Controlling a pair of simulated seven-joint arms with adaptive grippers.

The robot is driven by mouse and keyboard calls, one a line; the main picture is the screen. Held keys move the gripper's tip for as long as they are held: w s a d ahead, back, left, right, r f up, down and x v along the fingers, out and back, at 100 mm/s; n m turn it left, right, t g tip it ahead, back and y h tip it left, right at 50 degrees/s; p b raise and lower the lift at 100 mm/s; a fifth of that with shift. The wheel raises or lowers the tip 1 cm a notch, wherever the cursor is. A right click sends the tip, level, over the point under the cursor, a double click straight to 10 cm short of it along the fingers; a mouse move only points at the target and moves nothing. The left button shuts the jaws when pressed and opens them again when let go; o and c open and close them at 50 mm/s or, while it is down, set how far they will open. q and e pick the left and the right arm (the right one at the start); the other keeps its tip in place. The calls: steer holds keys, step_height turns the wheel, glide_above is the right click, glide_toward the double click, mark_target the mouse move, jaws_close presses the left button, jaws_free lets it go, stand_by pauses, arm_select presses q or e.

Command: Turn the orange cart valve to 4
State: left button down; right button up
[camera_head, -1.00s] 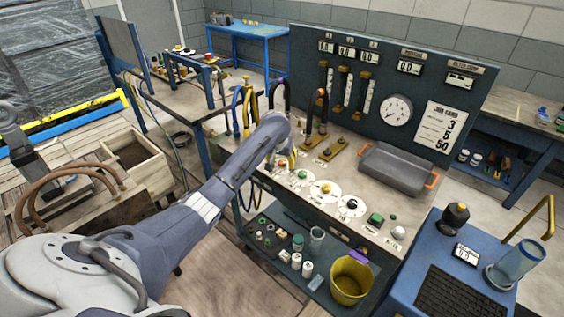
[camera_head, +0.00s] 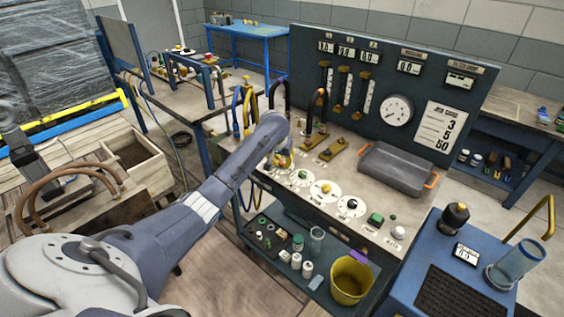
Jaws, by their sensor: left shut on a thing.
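A row of round white dials with coloured knobs lies along the front of the cart's bench top (camera_head: 405,212). My left gripper (camera_head: 282,163) reaches down to the leftmost dial and is shut on its knob, taken to be the orange valve. The gripper and wrist hide nearly all of this knob and much of its dial, so I cannot read its pointer or numbers. To its right are dials with a green knob (camera_head: 302,175), a yellow knob (camera_head: 326,188) and a black knob (camera_head: 351,203). My right gripper is not in view.
A grey tray (camera_head: 394,170) with orange handles sits behind the dials. Upright hoses and brass fittings (camera_head: 334,148) stand close behind my gripper. A gauge panel (camera_head: 420,105) rises at the back. A yellow bucket (camera_head: 350,280) stands on the lower shelf.

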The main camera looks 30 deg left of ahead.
arm_select(q)
steer(key=m+h, duration=0.1)
steer(key=m, duration=0.1)
steer(key=m+h, duration=0.1)
steer(key=m, duration=0.2)
steer(key=shift+a+m, duration=0.2)
steer(key=shift+m, duration=0.1)
steer(key=m+h, duration=0.1)
steer(key=m, duration=0.2)
steer(key=m+h, duration=0.1)
steer(key=m, duration=0.2)
steer(key=shift+w+r+g, duration=0.1)
steer(key=shift+g, duration=0.3)
steer(key=m+g, duration=0.1)
steer(key=m, duration=0.1)
steer(key=m+h, duration=0.1)
steer(key=m, duration=0.2)
steer(key=shift+w+m+g+h, duration=0.1)
steer(key=shift+m+g+h, duration=0.2)
steer(key=shift+g, duration=0.1)
steer(key=m+g, duration=0.1)
steer(key=m, duration=0.3)
steer(key=shift+d+m+g, duration=0.1)
steer(key=shift+m+g, duration=0.2)
steer(key=shift+g, duration=0.1)
steer(key=shift+m+g, duration=0.3)
steer(key=shift+m, duration=0.4)
steer(key=shift+f, duration=0.2)
